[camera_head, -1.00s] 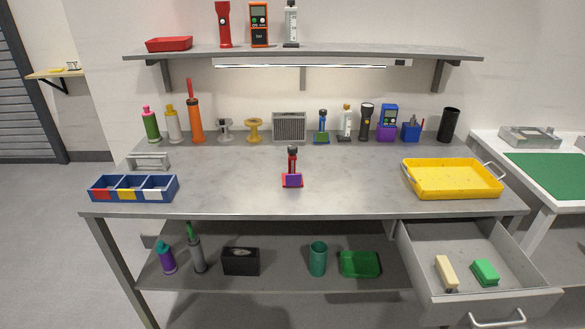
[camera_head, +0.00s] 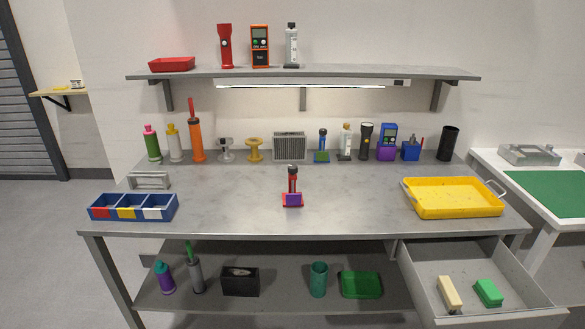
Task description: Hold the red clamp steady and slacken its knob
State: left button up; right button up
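The red clamp (camera_head: 292,189) stands upright near the middle of the grey workbench (camera_head: 240,205). It has a red base and upright, a purple block at the front of its base and a dark top part that looks like the knob. The knob is too small to make out in detail. Neither of my grippers is in the picture.
A blue bin with three compartments (camera_head: 133,215) sits at the front left and a yellow tray (camera_head: 453,211) at the right. Several tools line the back. A drawer (camera_head: 475,265) hangs open below right. The bench around the clamp is clear.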

aim_at(292, 169)
jog(key=i, duration=1.3)
jog(key=k+j, duration=0.15)
jog(key=j, duration=0.15)
jog(key=k+j, duration=0.15)
jog(key=j, duration=0.15)
jog(key=k+j, duration=0.15)
jog(key=j, duration=0.15)
jog(key=i, duration=0.5)
jog(key=j+z, duration=0.05)
